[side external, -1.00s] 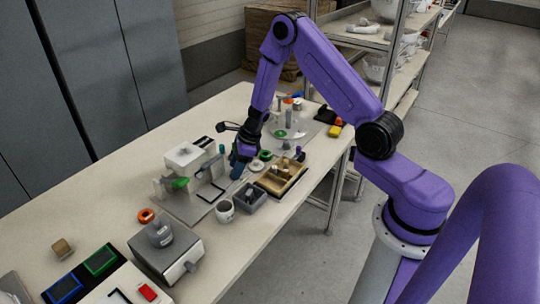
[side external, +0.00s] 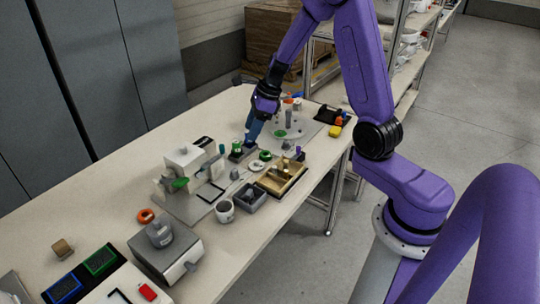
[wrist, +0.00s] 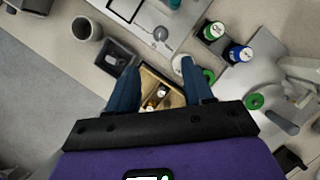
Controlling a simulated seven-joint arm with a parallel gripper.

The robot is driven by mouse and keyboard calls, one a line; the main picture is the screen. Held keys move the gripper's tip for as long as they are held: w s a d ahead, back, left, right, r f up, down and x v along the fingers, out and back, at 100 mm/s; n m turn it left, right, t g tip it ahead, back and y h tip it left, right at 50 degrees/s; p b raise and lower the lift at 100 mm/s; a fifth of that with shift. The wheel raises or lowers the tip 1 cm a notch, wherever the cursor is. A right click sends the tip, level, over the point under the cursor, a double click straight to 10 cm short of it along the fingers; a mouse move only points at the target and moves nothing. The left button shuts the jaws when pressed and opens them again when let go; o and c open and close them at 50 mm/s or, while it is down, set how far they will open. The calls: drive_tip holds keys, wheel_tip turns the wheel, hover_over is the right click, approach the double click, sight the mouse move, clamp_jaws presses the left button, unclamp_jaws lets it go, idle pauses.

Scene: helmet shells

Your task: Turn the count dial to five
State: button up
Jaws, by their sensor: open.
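I cannot tell for sure which part is the count dial. A small round grey knob (side external: 234,174) sits by the white press in the side view; it also shows near the top of the wrist view (wrist: 161,33). A grey box with a round grey top part (side external: 160,232) stands at the front left. My gripper (side external: 251,136) is open and empty, pointing down above the table beside the green and blue cylinders. In the wrist view its two blue fingers (wrist: 160,98) are spread wide, with the wooden tray visible below between them. No marks or numbers are readable.
A wooden tray (side external: 297,178), grey bin (side external: 250,198) and mug (side external: 225,211) stand near the front edge. The white press (side external: 184,160) is left of my gripper. A round silver plate (side external: 302,130) is at right. Green and blue cylinders (wrist: 226,42) stand close together.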

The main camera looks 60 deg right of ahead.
drive_tip(key=s+a+r+n+g, duration=0.1)
drive_tip(key=s+a+r+n, duration=0.2)
drive_tip(key=s+a+n, duration=0.4)
drive_tip(key=s+a+r+n+g, duration=0.2)
drive_tip(key=s+a+n, duration=0.5)
drive_tip(key=n, duration=0.8)
drive_tip(key=shift+s+a+r+g+h, duration=0.3)
drive_tip(key=shift+s+a+r, duration=0.15)
drive_tip(key=shift+s, duration=0.85)
drive_tip(key=m+t, duration=0.3)
drive_tip(key=m, duration=1.9)
hover_over(235, 170)
drive_tip(key=s+d, duration=0.5)
wheel_tip(235, 170, down, 5)
drive_tip(key=shift+t, duration=0.3)
drive_tip(key=x, duration=1.1)
drive_tip(key=a+x, duration=0.1)
drive_tip(key=x, duration=0.5)
drive_tip(key=shift+w+r, duration=0.1)
